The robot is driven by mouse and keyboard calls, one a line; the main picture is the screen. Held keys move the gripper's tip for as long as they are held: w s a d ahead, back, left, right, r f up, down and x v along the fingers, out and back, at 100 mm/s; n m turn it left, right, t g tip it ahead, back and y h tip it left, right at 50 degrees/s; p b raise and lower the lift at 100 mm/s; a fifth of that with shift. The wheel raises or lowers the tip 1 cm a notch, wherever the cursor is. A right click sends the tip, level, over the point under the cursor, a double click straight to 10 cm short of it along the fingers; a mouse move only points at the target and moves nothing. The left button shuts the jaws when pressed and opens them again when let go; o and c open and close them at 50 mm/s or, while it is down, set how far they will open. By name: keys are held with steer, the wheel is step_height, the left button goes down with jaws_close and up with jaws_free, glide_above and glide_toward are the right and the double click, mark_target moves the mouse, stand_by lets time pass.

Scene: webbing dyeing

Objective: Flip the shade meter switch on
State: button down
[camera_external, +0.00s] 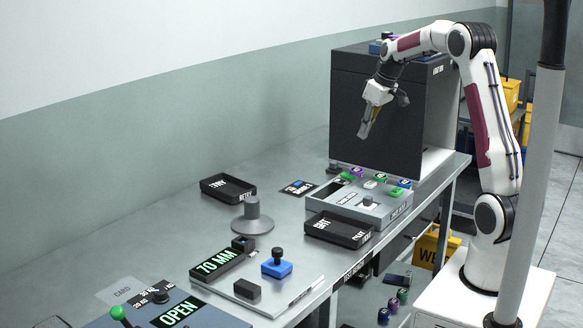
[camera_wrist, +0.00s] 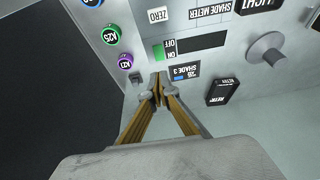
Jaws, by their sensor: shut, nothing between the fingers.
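The shade meter (camera_wrist: 185,22) is a light grey panel with a dark display (camera_wrist: 200,42) in the wrist view. A small green piece (camera_wrist: 157,53) sits beside its OFF and ON lettering and looks like the switch; I cannot tell which way it is set. In the external view the meter appears to be the grey box (camera_external: 345,212) on the bench. My gripper (camera_wrist: 158,88) is shut and empty, its tips just below the ON lettering in the wrist picture. In the external view my gripper (camera_external: 364,134) hangs above the bench, in front of the dark cabinet.
The dark cabinet (camera_external: 360,85) stands behind the meter. Purple (camera_wrist: 125,61) and green (camera_wrist: 110,35) round caps lie near the switch. A SHADE 3 card (camera_wrist: 186,70) lies beside my fingertips. Black trays (camera_external: 330,238) flank the meter. Open bench lies toward the wall.

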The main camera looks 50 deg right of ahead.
mark_target(351, 176)
steer(key=shift+w+d+r, duration=0.1)
steer(key=shift+w+r, duration=0.25)
steer(key=shift+w, duration=0.3)
steer(key=shift+s+x, duration=0.15)
steer(key=shift+x, duration=3.35)
steer(key=shift+s+x, duration=0.2)
steer(key=shift+x, duration=3.25)
steer(key=shift+f, duration=0.25)
steer(key=shift+w+f, duration=0.2)
steer(key=shift+s, duration=0.3)
steer(key=shift+s+f, duration=0.1)
steer(key=shift+s, duration=0.4)
steer(key=shift+s, duration=0.1)
